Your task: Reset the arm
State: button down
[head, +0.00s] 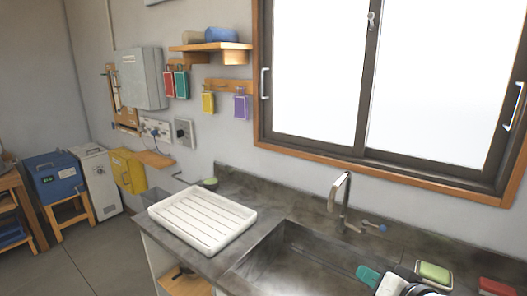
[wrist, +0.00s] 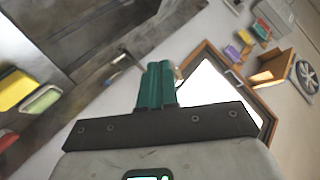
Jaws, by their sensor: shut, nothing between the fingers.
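My gripper (head: 367,274) shows at the bottom of the head view, over the right part of the sink (head: 300,250). Its teal fingers point to the left. In the wrist view my gripper (wrist: 160,66) has both teal fingers close together, shut with nothing between them. It is apart from the counter and holds no object. Most of my arm is outside the head view.
A white draining tray (head: 203,218) lies left of the sink. A faucet (head: 340,190) stands behind it. Green (head: 435,274) and red (head: 497,287) sponge-like blocks lie at right. A wide window (head: 390,85) is behind. Open floor (head: 90,255) lies at left.

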jog(key=s+d+f+n+g+h+b, duration=0.2)
jog(key=s+f+g, duration=0.3)
jog(key=s+f, duration=0.9)
jog(key=s+d+f+n+g+h+b, duration=0.2)
jog(key=s+d+f+g, duration=0.2)
jog(key=s+f, duration=1.1)
jog(key=s+g, duration=0.2)
jog(key=s, duration=0.4)
jog(key=shift+s+f+g, duration=0.15)
jog(key=shift+g, duration=0.15)
